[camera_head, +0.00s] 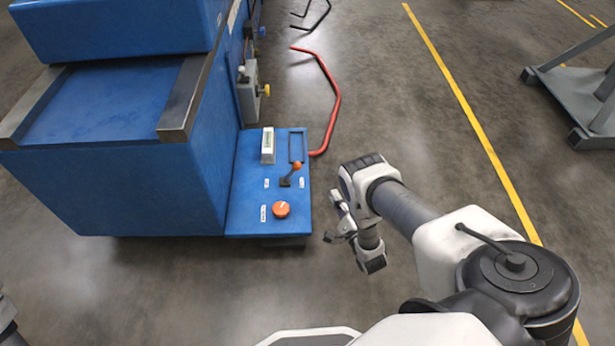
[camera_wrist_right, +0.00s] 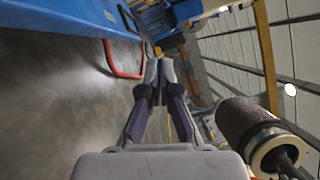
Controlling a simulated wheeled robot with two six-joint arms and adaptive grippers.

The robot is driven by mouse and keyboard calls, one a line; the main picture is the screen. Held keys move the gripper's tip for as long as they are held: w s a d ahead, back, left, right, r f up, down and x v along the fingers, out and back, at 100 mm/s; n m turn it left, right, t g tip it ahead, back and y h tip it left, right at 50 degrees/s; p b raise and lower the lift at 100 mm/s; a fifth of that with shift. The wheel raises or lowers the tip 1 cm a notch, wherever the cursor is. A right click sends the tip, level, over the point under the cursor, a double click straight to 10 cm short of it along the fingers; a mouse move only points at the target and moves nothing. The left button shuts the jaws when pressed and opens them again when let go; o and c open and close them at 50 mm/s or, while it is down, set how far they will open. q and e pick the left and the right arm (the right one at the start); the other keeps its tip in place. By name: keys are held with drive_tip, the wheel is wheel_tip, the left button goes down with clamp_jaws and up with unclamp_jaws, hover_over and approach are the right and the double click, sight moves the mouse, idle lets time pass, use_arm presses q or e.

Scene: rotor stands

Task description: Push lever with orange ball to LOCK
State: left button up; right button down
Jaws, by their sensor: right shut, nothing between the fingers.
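The lever with the orange ball (camera_head: 297,166) stands on the blue control panel (camera_head: 243,190) at the side of the blue machine. Its dark base sits below a slot, between two small white labels too small to read. My right gripper (camera_head: 333,238) is to the right of the panel, apart from the lever. In the right wrist view its fingers (camera_wrist_right: 157,68) are together with nothing between them. The lever does not show clearly in the right wrist view. My left gripper is not in view; only a bit of an arm may show at the left edge.
A red bent bar (camera_head: 334,105) sticks out behind the panel. The blue machine (camera_head: 120,185) fills the left.

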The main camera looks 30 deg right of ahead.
sight(292, 172)
drive_tip(key=shift+w, duration=0.1)
drive_tip(key=w+r+b, duration=0.1)
drive_tip(key=w, duration=0.2)
drive_tip(key=w+a+b, duration=0.1)
drive_tip(key=w+b, duration=0.1)
drive_tip(key=w, duration=0.2)
drive_tip(key=w+a+r+b, duration=0.1)
drive_tip(key=w+b, duration=0.1)
drive_tip(key=w, duration=0.2)
drive_tip(key=shift+a+r, duration=0.1)
drive_tip(key=shift+r, duration=0.25)
